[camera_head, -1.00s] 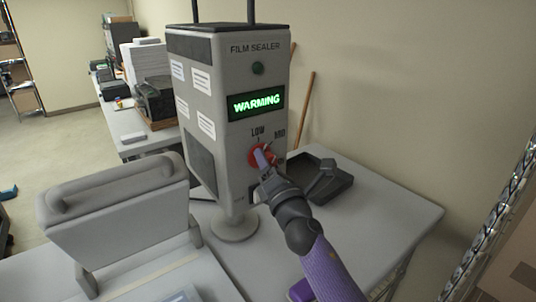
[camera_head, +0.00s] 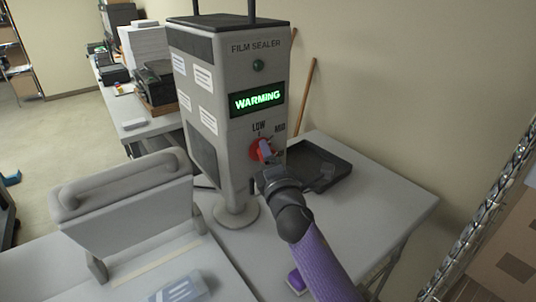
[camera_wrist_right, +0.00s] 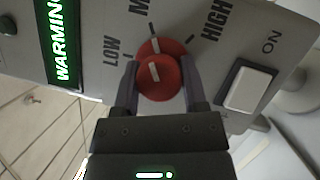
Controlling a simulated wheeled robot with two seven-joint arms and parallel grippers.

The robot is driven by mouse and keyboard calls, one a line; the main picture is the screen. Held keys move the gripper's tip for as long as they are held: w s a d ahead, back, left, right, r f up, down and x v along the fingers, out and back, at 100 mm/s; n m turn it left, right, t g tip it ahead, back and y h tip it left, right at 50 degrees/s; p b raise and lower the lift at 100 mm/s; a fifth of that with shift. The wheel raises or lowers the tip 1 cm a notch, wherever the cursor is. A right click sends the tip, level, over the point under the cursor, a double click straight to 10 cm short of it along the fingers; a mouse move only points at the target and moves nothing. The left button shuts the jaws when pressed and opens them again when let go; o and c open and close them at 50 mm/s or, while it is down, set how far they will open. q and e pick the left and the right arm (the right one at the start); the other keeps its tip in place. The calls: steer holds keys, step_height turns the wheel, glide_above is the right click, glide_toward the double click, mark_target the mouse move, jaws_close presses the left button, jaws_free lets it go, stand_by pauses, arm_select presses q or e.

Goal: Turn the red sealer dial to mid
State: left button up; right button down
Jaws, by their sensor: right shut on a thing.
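The red sealer dial (camera_head: 256,151) is on the front of the grey film sealer (camera_head: 217,120), below its lit green WARMING display (camera_head: 257,99). My right gripper (camera_wrist_right: 160,90) is shut on the dial, with one finger on each side of the knob. In the right wrist view the red dial (camera_wrist_right: 160,77) has white pointer marks that point toward the MID tick, between LOW and HIGH. In the head view my right gripper (camera_head: 265,150) partly covers the dial and the HIGH label. My left gripper is not in view.
A white ON switch (camera_wrist_right: 248,90) is close beside my right gripper. A black tray (camera_head: 318,170) lies right of the sealer. A grey machine with a handle (camera_head: 130,215) stands at the left. A metal rack (camera_head: 480,235) is at the right edge.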

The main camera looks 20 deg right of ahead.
steer(key=shift+c, duration=0.7)
jaws_free()
steer(key=s+f, duration=0.1)
steer(key=s, duration=0.8)
steer(key=shift+s+f+b, duration=0.3)
steer(key=shift+s, duration=0.1)
